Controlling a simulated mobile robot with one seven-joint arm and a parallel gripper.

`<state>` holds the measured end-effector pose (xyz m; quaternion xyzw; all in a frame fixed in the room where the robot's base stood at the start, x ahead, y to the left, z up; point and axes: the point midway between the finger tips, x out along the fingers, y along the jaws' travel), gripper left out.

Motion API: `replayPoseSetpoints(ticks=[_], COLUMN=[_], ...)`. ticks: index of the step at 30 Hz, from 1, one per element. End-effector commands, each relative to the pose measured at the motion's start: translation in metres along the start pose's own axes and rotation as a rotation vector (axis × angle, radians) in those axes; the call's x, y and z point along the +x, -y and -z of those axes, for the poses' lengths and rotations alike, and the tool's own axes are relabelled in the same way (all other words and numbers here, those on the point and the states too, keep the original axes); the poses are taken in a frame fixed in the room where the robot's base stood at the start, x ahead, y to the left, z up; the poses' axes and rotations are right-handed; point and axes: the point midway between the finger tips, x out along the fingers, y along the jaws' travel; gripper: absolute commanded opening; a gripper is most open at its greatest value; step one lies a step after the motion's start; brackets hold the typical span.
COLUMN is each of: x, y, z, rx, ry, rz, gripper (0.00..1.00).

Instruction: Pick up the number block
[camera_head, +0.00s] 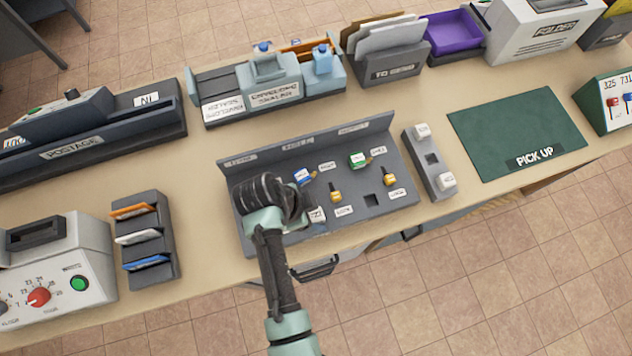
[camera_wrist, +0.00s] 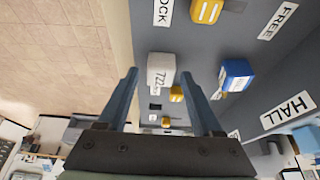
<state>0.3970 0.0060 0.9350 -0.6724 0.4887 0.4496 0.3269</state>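A white number block (camera_wrist: 161,62), marked with digits that look like 722, shows in the wrist view. It stands on the dark grey panel (camera_wrist: 203,40). My gripper (camera_wrist: 160,75) is open, with its two blue-grey fingers apart and the block between or just beyond their tips. I cannot tell whether they touch it. In the head view the block (camera_head: 318,214) is partly hidden at the panel's lower left, and my wrist (camera_head: 268,198) covers that corner. My fingers are hidden there.
Yellow-handled pieces (camera_head: 335,192), a blue-and-white block (camera_head: 303,177) and a green-and-white block (camera_head: 358,159) stand close by on the panel. A grey holder (camera_head: 432,160) with two white blocks is to its right. A letter rack (camera_head: 139,238) stands left.

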Motion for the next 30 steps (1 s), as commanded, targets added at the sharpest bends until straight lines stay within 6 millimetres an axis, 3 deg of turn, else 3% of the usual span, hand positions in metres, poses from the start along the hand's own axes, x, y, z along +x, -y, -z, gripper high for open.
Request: replayPoseSetpoints(ticks=[1, 9, 11, 22, 30], x=[0.0, 0.0, 0.0, -0.006, -0.047], y=[0.0, 0.0, 0.0, 0.001, 0.001], z=[0.0, 0.0, 0.0, 0.002, 0.019], rx=[0.0, 0.0, 0.0, 0.001, 0.002], ry=[0.0, 0.0, 0.0, -0.001, -0.001], rz=[0.0, 0.0, 0.0, 0.002, 0.005], gripper=[0.56, 0.07, 0.0, 0.0, 0.0])
